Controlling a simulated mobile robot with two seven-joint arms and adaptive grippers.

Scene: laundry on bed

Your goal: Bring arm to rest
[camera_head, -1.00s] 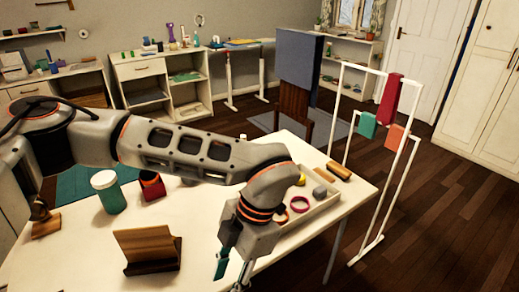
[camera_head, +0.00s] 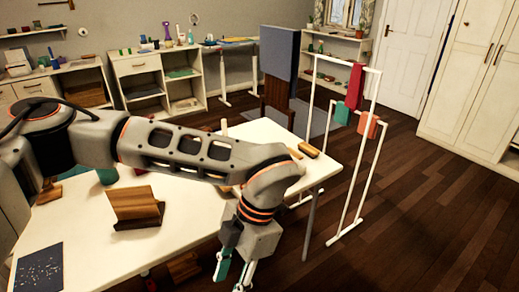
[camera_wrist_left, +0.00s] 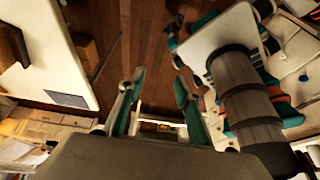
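My left arm (camera_head: 180,150) reaches in from the left in the head view, over the white table (camera_head: 190,215). Its gripper (camera_head: 232,277) hangs fingers-down, low in the picture, past the table's near edge. In the left wrist view the teal-padded fingers (camera_wrist_left: 159,88) stand apart with nothing between them, over dark wood floor.
A wooden stand (camera_head: 134,207) and a dark speckled mat (camera_head: 38,272) lie on the table. A white rack (camera_head: 366,140) with red, teal and orange cloths stands right of it. Dark floor (camera_head: 440,220) is clear at the right.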

